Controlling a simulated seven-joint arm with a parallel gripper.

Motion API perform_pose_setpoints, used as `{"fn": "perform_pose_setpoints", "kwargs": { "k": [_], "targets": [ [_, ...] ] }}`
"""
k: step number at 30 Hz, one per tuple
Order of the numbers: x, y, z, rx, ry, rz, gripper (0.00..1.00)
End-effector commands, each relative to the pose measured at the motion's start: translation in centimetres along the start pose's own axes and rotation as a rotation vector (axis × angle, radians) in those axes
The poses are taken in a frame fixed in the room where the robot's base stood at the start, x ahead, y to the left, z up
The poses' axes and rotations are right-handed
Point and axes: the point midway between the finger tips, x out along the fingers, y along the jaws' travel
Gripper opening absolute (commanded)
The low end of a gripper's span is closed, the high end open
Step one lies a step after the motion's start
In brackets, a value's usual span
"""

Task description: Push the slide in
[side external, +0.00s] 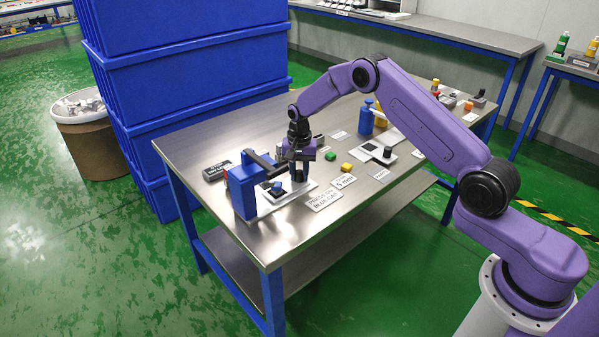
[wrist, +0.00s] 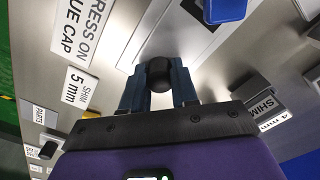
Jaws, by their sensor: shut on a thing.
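My gripper (side external: 299,174) is over the near left part of the steel table, beside a blue upright fixture (side external: 246,187) with a dark arm on top. In the wrist view its two dark blue fingers are closed on a black rounded knob (wrist: 158,72). A blue block (wrist: 225,8) stands past the fingertips at the top of the wrist view. How far in the slide sits is hard to tell, as the fingers cover part of it.
Labels, including a "PRESS ON BLUE CAP" plate (side external: 324,200), lie near the front edge. A blue bottle-like part (side external: 366,120) stands farther back. Stacked blue crates (side external: 185,60) rise behind the table.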

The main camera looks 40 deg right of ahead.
Motion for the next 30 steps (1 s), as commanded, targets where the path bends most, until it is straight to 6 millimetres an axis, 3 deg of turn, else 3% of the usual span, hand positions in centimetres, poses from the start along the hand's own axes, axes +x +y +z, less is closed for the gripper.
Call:
{"fn": "perform_pose_setpoints", "kwargs": {
  "k": [7,16,17,18,19,30],
  "targets": [
    [-0.1,-2.6,2.6,-0.004,0.000,-0.001,0.00],
    [-0.1,-3.1,3.1,0.000,-0.001,-0.002,0.00],
    [-0.1,-3.1,3.1,0.000,-0.001,-0.002,0.35],
    [-0.1,-3.1,3.1,0.000,-0.001,-0.002,0.48],
    [-0.1,-3.1,3.1,-0.001,-0.001,-0.002,0.54],
    [-0.5,-2.9,2.8,0.000,0.001,-0.002,0.54]
  ]
}}
